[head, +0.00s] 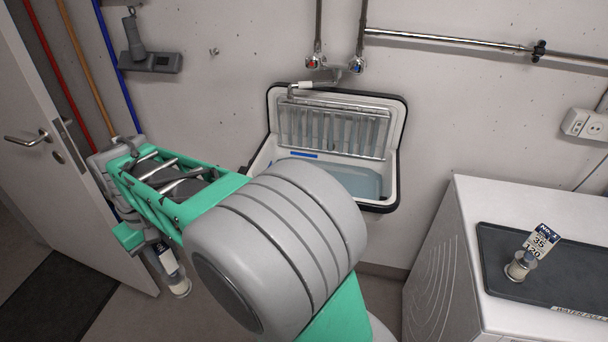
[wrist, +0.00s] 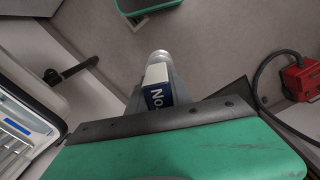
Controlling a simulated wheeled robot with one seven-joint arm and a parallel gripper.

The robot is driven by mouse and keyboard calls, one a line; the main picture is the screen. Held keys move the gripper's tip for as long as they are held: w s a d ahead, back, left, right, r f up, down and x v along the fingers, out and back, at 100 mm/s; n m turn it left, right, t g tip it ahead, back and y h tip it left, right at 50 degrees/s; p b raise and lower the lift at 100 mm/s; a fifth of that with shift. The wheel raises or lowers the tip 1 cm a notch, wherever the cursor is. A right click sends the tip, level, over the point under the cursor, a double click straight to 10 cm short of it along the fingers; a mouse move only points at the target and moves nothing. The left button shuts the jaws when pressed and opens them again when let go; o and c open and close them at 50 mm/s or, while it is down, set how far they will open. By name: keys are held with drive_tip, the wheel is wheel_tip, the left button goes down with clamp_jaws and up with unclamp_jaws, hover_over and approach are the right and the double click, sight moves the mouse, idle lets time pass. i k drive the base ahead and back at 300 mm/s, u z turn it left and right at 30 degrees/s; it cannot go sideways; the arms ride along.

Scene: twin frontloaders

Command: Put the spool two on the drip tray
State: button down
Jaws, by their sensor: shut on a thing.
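My gripper (head: 168,264) is at the lower left in the head view, pointing down over the floor. It is shut on a small pale spool (head: 180,287) with a tag. In the wrist view the spool's white and blue tag (wrist: 157,88) shows "No."; its number is hidden. The dark, flat drip tray (head: 500,250) lies on a white machine at the right, well apart from my gripper. Another spool, tagged No. 1 (head: 521,266), stands upright on this tray.
A white wall sink (head: 399,150) with a rack and taps is between my gripper and the white machine (head: 460,215). An open door (head: 40,130) and wall pipes are at the left. A red box (wrist: 302,80) with a cable shows in the wrist view. The tray has bare room around its spool.

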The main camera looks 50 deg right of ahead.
sight(560, 283)
drive_tip(key=z, duration=0.5)
drive_tip(key=k, duration=0.85)
drive_tip(key=z, duration=0.7)
